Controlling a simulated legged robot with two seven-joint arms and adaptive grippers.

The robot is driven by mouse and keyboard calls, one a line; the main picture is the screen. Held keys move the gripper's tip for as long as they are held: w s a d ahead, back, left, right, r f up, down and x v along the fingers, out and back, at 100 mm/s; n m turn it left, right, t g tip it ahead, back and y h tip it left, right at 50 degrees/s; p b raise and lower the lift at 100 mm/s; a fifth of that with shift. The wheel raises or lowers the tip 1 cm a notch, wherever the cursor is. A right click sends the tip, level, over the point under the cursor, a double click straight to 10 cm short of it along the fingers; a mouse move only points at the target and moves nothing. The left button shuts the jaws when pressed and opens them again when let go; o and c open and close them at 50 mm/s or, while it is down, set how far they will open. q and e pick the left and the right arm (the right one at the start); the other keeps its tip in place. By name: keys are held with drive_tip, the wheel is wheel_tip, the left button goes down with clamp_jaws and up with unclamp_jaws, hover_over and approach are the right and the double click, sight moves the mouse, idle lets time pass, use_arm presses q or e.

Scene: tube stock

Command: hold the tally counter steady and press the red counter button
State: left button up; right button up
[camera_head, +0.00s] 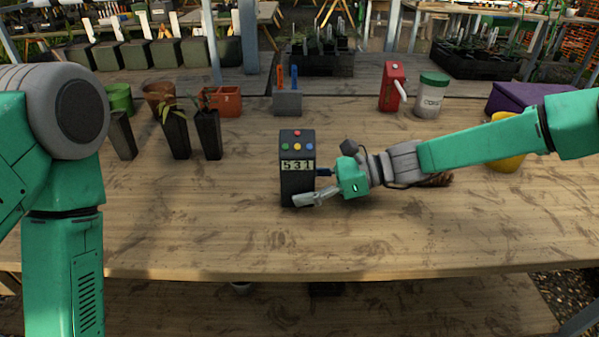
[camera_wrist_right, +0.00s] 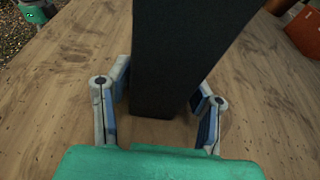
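The tally counter (camera_head: 297,190) is a dark upright box standing on the wooden table. Its display reads 531. Several coloured buttons sit above the display, with the red button (camera_head: 297,133) at the top. My right gripper (camera_head: 311,186) is low at the counter's right side. In the right wrist view, its open fingers (camera_wrist_right: 158,112) stand on either side of the counter's dark lower body (camera_wrist_right: 165,70). Small gaps seem to remain, but contact is hard to tell. My left arm comes in at the left; its gripper is out of view.
Dark plant pots (camera_head: 208,134) stand to the counter's left. A grey holder (camera_head: 287,103) with coloured tools is behind it. The table front (camera_head: 300,245) is clear.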

use_arm(q)
clamp_jaws()
idle(1.2)
